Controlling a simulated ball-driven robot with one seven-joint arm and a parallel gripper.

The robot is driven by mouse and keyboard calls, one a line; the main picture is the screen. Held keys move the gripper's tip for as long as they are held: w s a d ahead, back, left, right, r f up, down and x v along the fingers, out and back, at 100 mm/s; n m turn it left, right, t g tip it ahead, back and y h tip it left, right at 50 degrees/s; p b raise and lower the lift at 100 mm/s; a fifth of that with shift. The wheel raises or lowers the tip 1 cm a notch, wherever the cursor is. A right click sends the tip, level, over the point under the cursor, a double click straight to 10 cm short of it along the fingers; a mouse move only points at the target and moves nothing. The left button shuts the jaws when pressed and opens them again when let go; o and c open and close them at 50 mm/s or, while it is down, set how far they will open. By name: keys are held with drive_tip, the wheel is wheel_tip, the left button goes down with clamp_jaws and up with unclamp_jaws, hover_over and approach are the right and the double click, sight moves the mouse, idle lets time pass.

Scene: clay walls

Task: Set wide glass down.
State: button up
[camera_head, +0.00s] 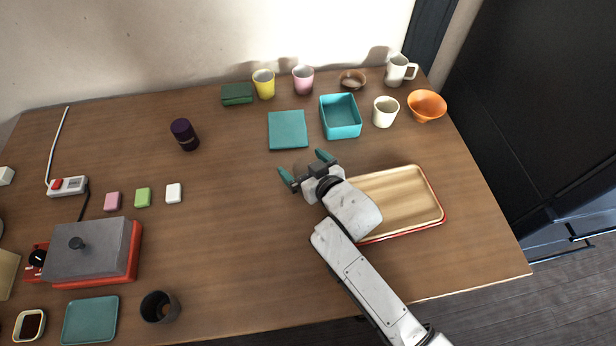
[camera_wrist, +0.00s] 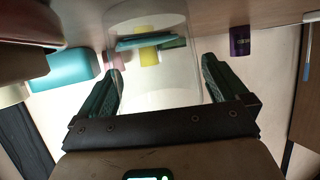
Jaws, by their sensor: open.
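The wide glass (camera_wrist: 150,88) is clear and see-through. In the wrist view it lies between the two teal fingers of my gripper (camera_wrist: 160,66), with small gaps showing at its sides. In the head view the glass is only a faint shape between the fingertips of my gripper (camera_head: 303,166), over the middle of the wooden table (camera_head: 235,215). My gripper is open, with a finger on either side of the glass. The glass looks upright on the table, but its base is hard to make out.
A wooden tray (camera_head: 405,200) lies right of my gripper, partly under my arm. A teal square (camera_head: 288,130) and a teal box (camera_head: 341,117) are behind it.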

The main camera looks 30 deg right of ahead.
drive_tip(key=c, duration=1.2)
drive_tip(key=shift+c, duration=0.2)
